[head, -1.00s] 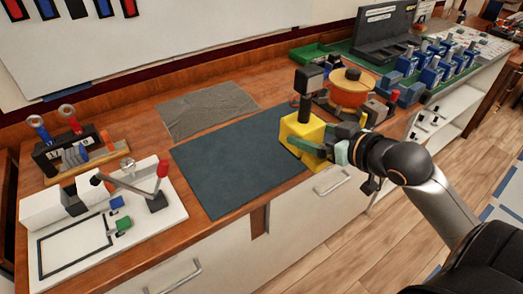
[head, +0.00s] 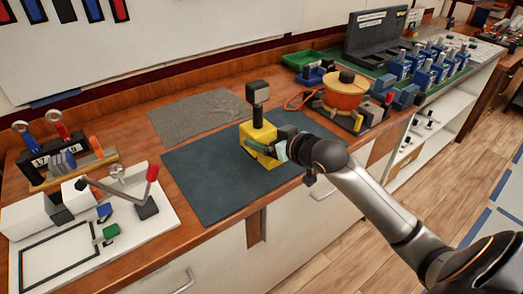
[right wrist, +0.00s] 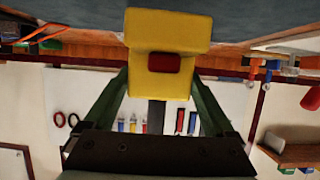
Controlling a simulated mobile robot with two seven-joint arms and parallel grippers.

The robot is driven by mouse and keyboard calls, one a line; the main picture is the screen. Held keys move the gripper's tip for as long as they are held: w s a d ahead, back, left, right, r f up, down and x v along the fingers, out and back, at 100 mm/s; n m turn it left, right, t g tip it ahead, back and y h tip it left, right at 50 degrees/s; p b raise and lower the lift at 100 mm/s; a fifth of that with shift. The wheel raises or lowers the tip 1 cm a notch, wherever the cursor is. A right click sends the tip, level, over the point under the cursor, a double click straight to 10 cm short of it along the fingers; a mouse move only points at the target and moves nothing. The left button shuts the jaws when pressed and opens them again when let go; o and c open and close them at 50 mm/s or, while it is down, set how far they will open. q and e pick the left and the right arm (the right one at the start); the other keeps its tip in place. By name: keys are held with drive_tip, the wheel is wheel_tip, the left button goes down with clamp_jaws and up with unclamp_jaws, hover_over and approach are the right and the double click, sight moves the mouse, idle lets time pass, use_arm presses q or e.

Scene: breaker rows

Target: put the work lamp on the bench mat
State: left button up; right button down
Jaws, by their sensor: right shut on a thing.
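The work lamp has a yellow base (head: 258,143), a black post and a dark square head (head: 257,92). My right gripper (head: 276,149) is shut on the yellow base, and the lamp is upright. The lamp is over the right part of the dark blue-grey bench mat (head: 205,180); I cannot tell whether its base touches the mat. In the right wrist view the yellow base (right wrist: 160,30), with a red patch, sits between the green fingers (right wrist: 158,95), and the mat shows along the top. My left gripper is not in view.
A grey cloth (head: 200,110) lies behind the mat. A white panel with a red-tipped lever (head: 90,230) and a tool holder (head: 68,160) stand to the left. An orange reel (head: 346,92) and several blue devices stand to the right. The left of the mat is clear.

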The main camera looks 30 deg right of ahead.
drive_tip(key=shift+w+a+f, duration=0.1)
drive_tip(key=shift+w+f, duration=0.55)
drive_tip(key=shift+w+f+b, duration=0.1)
drive_tip(key=shift+f+b, duration=0.2)
drive_tip(key=shift+f, duration=1.3)
drive_tip(key=shift+f, duration=0.1)
unclamp_jaws()
drive_tip(key=shift+f, duration=0.15)
drive_tip(key=shift+r, duration=0.2)
drive_tip(key=a+v, duration=0.1)
drive_tip(key=v, duration=1.1)
drive_tip(key=shift+d+p, duration=0.3)
drive_tip(key=shift+d, duration=0.15)
